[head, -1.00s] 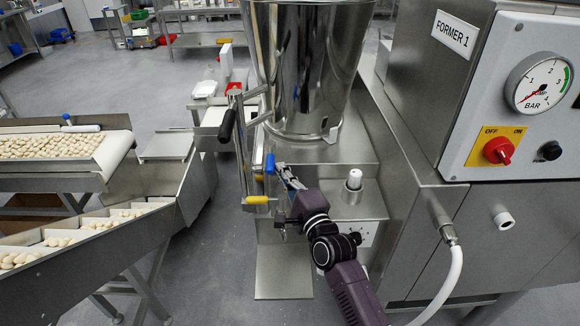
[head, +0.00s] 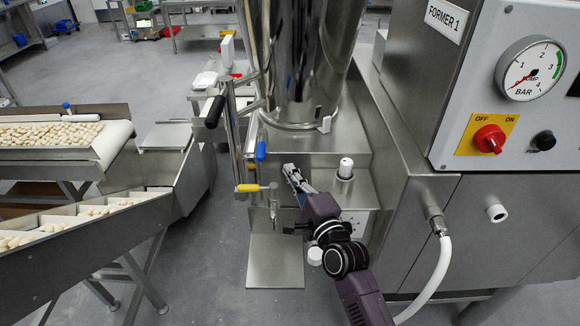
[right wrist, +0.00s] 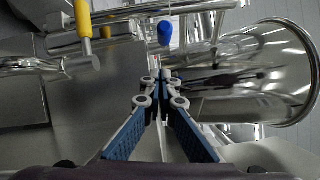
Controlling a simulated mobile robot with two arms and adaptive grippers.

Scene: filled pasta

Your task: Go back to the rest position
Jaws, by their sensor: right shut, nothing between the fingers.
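My right gripper (head: 290,172) is in front of the steel hopper machine, just right of a blue-tipped lever (head: 260,151) and a yellow-tipped lever (head: 248,188). It is shut and empty, apart from both levers. In the right wrist view its blue-padded fingers (right wrist: 162,75) meet at the tips with nothing between them. The blue handle (right wrist: 165,32) hangs beyond the fingertips there, and the yellow handle (right wrist: 83,18) is at the upper left. My left gripper is not in view.
The steel hopper (head: 305,60) stands behind the gripper. The control cabinet (head: 500,90) with gauge, red switch and white hose (head: 437,275) is at right. A pasta conveyor (head: 55,140) and a sloped pasta conveyor (head: 80,225) are at left. Open floor (head: 205,270) lies between.

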